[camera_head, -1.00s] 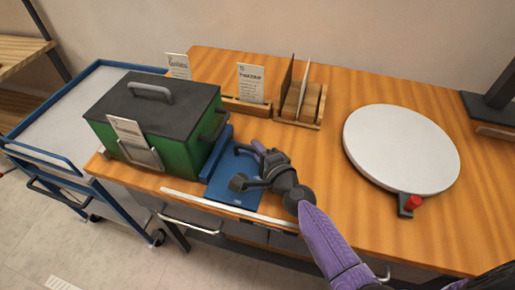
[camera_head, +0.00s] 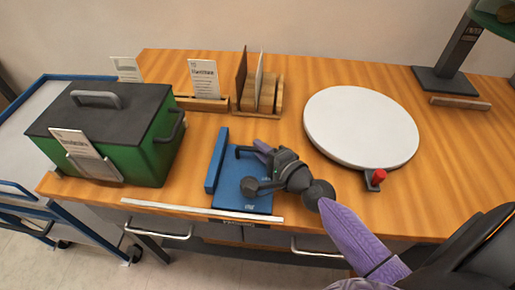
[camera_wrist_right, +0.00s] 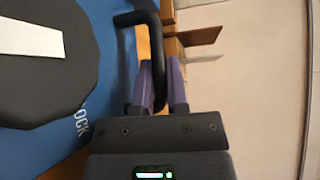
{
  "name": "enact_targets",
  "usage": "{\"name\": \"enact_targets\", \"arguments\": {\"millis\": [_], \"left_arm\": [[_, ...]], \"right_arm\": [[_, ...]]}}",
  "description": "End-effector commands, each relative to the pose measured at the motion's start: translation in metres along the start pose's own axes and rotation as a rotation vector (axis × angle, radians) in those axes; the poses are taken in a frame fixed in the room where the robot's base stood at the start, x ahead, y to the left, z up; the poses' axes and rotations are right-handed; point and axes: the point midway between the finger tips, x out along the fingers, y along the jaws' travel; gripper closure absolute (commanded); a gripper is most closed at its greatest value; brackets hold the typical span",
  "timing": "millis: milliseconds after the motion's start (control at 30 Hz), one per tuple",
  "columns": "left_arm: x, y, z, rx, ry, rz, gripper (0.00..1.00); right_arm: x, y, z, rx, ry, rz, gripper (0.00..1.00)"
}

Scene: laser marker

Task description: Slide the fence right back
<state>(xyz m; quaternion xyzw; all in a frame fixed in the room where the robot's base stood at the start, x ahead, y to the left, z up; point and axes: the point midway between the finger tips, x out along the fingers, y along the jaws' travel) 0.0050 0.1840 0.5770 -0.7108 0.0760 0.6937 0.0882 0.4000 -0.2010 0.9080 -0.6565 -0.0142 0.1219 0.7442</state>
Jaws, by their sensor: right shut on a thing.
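The blue fence (camera_head: 217,160) is a raised bar along the left edge of a flat blue plate (camera_head: 229,187), on the wooden table right of the green box. A black round knob (camera_head: 250,186) is on the plate; in the wrist view its dark disc (camera_wrist_right: 45,85) carries a white strip, beside lettering ending in "OCK". My right gripper (camera_head: 262,149) is at the plate's back. In the wrist view its purple fingers (camera_wrist_right: 165,85) are shut on a black bent handle (camera_wrist_right: 140,18). My arm hides part of the plate. My left gripper is not in view.
The green box (camera_head: 155,145) with a dark lid stands at left, with a gap before the fence. A wooden rack (camera_head: 258,113) and a card stand are behind. A white round disc (camera_head: 361,125) with a red knob (camera_head: 379,175) lies right.

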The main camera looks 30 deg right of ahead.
Motion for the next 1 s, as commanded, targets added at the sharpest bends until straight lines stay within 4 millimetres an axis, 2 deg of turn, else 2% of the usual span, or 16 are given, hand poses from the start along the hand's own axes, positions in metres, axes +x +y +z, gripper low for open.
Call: {"name": "enact_targets", "arguments": {"millis": [33, 200, 467, 567, 900, 1000], "left_arm": [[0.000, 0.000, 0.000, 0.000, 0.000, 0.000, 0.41], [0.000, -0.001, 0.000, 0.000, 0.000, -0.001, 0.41], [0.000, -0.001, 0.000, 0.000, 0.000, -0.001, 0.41], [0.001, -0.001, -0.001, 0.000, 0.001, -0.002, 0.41], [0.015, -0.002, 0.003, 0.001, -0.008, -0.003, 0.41], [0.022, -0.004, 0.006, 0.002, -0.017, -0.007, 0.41]], "right_arm": [[-0.001, 0.002, -0.002, -0.001, 0.006, 0.005, 0.80], [-0.001, 0.002, -0.002, -0.001, 0.005, 0.003, 0.48], [-0.001, 0.001, -0.001, -0.001, 0.003, 0.001, 0.48], [-0.009, 0.002, -0.001, -0.002, 0.004, 0.002, 0.48], [-0.076, 0.005, -0.001, -0.002, 0.004, 0.007, 0.48], [-0.090, 0.005, -0.002, -0.001, 0.007, 0.005, 0.48]]}}
